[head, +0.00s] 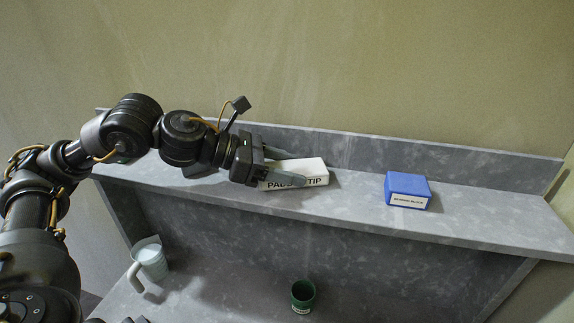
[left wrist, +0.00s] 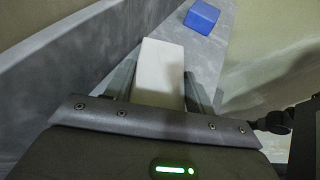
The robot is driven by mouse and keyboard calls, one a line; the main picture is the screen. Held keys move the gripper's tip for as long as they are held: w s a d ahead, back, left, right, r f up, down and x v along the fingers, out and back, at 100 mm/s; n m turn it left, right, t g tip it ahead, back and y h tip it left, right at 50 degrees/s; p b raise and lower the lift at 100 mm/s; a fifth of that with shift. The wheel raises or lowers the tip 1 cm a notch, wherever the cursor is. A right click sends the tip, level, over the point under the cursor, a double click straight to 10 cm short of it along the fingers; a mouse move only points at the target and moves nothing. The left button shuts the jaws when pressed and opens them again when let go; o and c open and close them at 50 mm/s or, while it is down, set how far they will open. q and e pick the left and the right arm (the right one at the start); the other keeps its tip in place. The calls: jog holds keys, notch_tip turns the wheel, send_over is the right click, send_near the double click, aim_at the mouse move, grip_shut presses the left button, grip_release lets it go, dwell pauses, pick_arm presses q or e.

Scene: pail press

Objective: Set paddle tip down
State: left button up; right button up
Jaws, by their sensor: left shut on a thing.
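The paddle tip is a white block (head: 312,172) with black lettering, at the upper grey shelf in the head view. My left gripper (head: 288,169) is shut on it, with one finger along each side. In the left wrist view the white block (left wrist: 160,72) sits between the two fingers (left wrist: 160,85). The block is at or just above the shelf top; I cannot tell whether it touches. My right gripper is not in view.
A blue block (head: 408,190) with a white label stands on the shelf (head: 480,215) to the right, clear of the gripper. A low back ledge runs behind. Below the shelf are a light pail or mug (head: 151,260) and a green cup (head: 303,294).

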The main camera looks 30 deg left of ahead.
pick_arm(q)
jog(key=shift+f, duration=0.2)
jog(key=o, duration=1.1)
jog(key=shift+r, duration=0.1)
jog(key=shift+r, duration=0.25)
jog(key=b+v, duration=0.2)
jog(key=v, duration=0.3)
jog(key=b+v, duration=0.2)
jog(key=v, duration=0.3)
jog(key=shift+s+a+f, duration=0.1)
jog(key=shift+s+a, duration=0.1)
jog(key=shift+a, duration=0.15)
jog(key=shift+s+a+r, duration=0.4)
jog(key=shift+a, duration=0.05)
